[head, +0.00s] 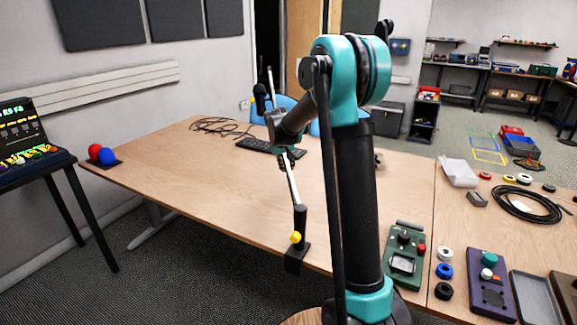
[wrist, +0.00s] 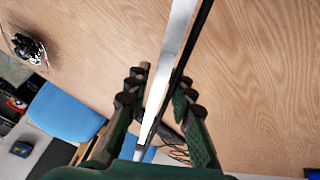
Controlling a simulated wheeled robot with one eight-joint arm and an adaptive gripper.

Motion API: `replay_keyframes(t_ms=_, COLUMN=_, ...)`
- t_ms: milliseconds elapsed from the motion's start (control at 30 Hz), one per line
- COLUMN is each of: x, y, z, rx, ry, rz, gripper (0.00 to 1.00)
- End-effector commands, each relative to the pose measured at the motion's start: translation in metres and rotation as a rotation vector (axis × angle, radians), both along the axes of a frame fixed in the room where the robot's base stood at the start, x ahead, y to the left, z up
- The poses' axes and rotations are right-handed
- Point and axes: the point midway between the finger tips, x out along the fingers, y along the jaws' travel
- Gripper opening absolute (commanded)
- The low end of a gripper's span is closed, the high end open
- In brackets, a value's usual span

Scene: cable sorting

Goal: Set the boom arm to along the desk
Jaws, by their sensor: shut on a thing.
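The boom arm (head: 292,183) is a slim silver bar rising from a black post (head: 300,220), with a yellow knob (head: 295,237) and a black clamp at the desk's front edge. In the head view it leans up and away over the wooden desk (head: 200,170). My gripper (head: 285,157) is at the bar's upper part, partly hidden by my own arm. In the wrist view the silver and black bar (wrist: 177,45) runs between my gripper's fingers (wrist: 158,97), which are shut on it.
A keyboard (head: 257,146) and a coiled cable (head: 215,126) lie at the back of the desk. Red and blue balls (head: 107,156) sit at its left end. A green device (head: 404,258) and several small parts lie on the right. The desk's left middle is clear.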

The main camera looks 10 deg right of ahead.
Motion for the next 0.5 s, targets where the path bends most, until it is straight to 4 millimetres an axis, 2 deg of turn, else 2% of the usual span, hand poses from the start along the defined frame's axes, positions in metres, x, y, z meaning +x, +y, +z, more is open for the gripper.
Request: replay_keyframes(t_ms=500, x=-0.008, y=0.063, z=0.0, rx=0.002, ry=-0.001, rz=0.222, gripper=0.0)
